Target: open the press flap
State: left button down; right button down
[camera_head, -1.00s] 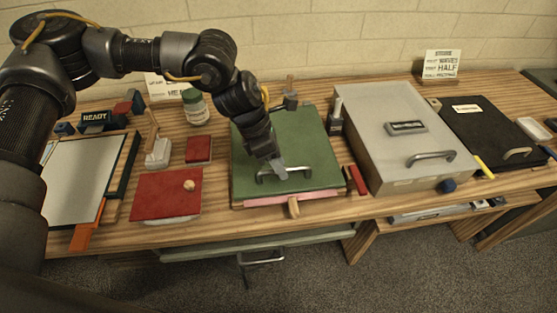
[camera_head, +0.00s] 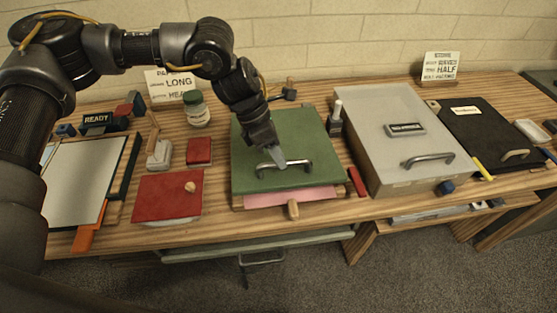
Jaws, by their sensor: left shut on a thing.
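The press flap is a green flat lid (camera_head: 312,135) in the middle of the bench, with a metal bar handle (camera_head: 302,163) near its front edge. My left gripper (camera_head: 279,163) reaches down from above and is shut on the handle. The front edge of the flap stands a little above a pink sheet (camera_head: 275,198) lying under it. A small wooden knob (camera_head: 293,209) sticks out at the front. My right gripper is not in view.
A grey lidded box (camera_head: 395,125) stands close to the right, with a small red block (camera_head: 357,182) in the gap. Red pieces (camera_head: 165,195) and a lidded jar (camera_head: 196,110) lie to the left. A wall runs behind the bench.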

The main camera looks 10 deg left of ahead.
pick_arm(q)
jog(key=w+a+r+g+p, duration=0.1)
jog(key=w+r+p, duration=0.3)
jog(key=r, duration=0.2)
jog(key=w+a+r+g+h+p, duration=0.1)
jog(key=w+r+p, duration=0.2)
jog(key=r, duration=0.4)
jog(key=shift+w+a+n+g+p, duration=0.3)
jog(key=shift+w+a+n+p, duration=0.05)
jog(key=shift+w+n+p, duration=0.1)
